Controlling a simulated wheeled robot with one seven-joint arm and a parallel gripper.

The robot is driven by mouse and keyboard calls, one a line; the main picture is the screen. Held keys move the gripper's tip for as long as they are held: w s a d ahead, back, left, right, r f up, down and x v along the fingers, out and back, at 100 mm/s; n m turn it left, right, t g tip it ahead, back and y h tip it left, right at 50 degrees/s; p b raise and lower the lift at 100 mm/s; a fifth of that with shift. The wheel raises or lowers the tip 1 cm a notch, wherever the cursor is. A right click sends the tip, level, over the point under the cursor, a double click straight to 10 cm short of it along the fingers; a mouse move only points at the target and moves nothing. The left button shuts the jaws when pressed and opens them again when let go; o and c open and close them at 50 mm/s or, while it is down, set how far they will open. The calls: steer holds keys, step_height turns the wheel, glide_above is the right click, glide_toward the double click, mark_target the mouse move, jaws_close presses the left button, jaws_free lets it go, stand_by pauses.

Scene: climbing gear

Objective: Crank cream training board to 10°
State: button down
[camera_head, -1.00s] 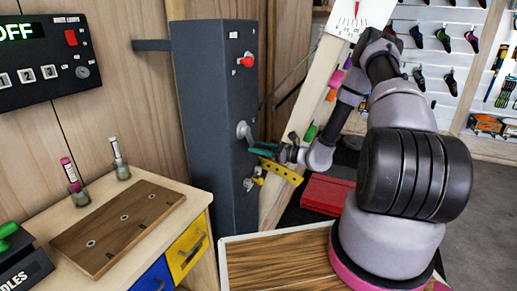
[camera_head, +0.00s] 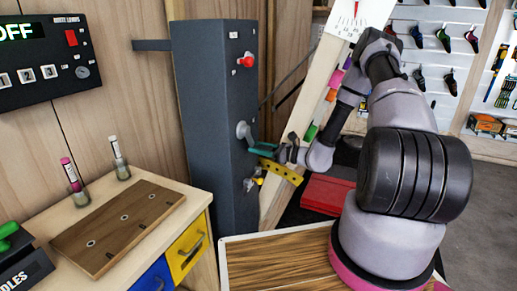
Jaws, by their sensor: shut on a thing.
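The cream training board (camera_head: 292,135) leans as a tilted beam to the right of the dark grey column, with coloured holds on it. A white angle scale (camera_head: 356,17) with a red pointer stands at its top; its figures are too small to read. The crank has a round grey hub (camera_head: 242,130) on the column's face and a teal handle (camera_head: 259,151). My gripper (camera_head: 272,152) reaches in from the right and is shut on the crank handle. The fingertips are small and partly hidden.
The dark grey column (camera_head: 215,110) carries a red knob (camera_head: 246,61) above the crank. A yellow perforated bar (camera_head: 281,171) is just below my gripper. A red mat or box (camera_head: 326,193) lies behind my arm. A wooden bench (camera_head: 170,190) fills the lower left.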

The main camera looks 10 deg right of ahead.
steer(key=shift+s, duration=0.1)
stand_by(0.5)
